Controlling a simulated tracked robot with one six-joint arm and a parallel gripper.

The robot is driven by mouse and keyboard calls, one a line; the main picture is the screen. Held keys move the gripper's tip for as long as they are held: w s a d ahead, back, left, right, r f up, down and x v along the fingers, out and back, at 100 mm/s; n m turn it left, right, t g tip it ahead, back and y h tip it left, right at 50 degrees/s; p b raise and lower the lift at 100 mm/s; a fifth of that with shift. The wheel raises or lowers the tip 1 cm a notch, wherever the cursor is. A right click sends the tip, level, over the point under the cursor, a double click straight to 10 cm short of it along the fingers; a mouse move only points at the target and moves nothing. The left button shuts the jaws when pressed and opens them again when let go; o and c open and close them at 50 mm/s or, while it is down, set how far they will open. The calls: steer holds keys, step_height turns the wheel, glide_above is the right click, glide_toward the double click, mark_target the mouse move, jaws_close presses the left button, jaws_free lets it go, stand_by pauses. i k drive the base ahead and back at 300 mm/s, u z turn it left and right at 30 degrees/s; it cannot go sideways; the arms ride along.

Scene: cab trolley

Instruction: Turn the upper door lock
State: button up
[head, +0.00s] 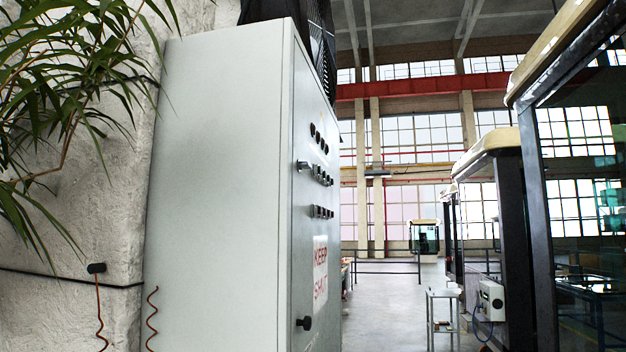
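A tall pale grey cabinet (218,190) stands left of centre in the head view. Its narrow door face (308,250) is seen at a steep angle. Near the door's left edge, a small dark fitting (302,165) sticks out, which looks like the upper door lock. Its exact turn position is too small to tell. A round black knob-like lock (305,323) sits lower on the same edge. The door looks shut. My gripper is not in view.
Several rows of dark knobs or switches (323,174) and a red-lettered "KEEP SHUT" sign (320,271) are on the door. A leafy plant (60,90) hangs at the left before a rough wall. Glass-sided booths (580,200) stand at the right. Open floor (385,310) lies between.

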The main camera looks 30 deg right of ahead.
mark_target(303, 164)
steer(key=z, duration=0.35)
steer(key=i, duration=1.05)
steer(key=z, duration=0.35)
